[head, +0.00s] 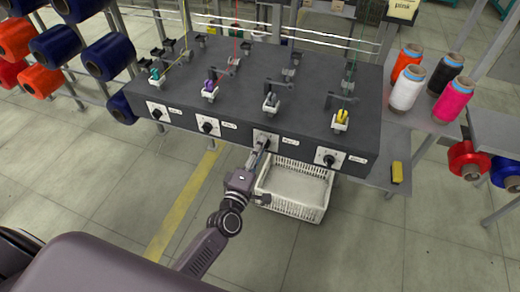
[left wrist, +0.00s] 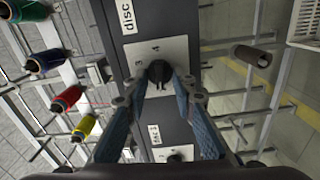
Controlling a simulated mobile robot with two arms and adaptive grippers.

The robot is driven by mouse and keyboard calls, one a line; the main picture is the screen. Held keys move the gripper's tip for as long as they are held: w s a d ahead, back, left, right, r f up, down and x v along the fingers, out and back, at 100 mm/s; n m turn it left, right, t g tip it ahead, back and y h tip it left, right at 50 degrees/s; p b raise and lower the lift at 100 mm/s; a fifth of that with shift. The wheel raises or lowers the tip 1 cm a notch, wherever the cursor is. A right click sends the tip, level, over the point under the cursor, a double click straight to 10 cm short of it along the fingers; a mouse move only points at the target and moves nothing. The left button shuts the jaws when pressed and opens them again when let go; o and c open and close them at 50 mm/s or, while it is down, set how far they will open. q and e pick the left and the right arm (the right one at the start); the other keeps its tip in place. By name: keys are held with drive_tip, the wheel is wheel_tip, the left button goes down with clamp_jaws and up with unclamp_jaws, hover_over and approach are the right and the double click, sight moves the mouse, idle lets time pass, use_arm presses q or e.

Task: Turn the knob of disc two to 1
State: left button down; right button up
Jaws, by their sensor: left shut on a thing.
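A dark bench (head: 310,105) carries a row of black knobs on pale plates along its front. My left gripper (head: 265,146) is at the third knob from the left, which it largely hides in the head view. In the left wrist view the black knob (left wrist: 158,72) sits between the fingertips of my left gripper (left wrist: 160,80), shut on it. Its pale plate (left wrist: 178,50) shows a 3 and a 4; the rest is partly covered. The label above reads "disc", its number out of view. I cannot tell where the knob points. My right gripper is not in view.
Other knobs are at the left (head: 157,114), beside it (head: 208,127) and at the right (head: 329,160). A white crate (head: 318,212) stands below the bench front. Thread cones (head: 407,92) stand on a side table. Open floor lies in front.

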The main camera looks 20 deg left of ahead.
use_arm(q)
drive_tip(key=shift+f+n, duration=0.1)
drive_tip(key=shift+n, duration=0.4)
drive_tip(key=c, duration=1.6)
unclamp_jaws()
drive_tip(key=s, duration=1.2)
drive_tip(key=shift+a, duration=0.2)
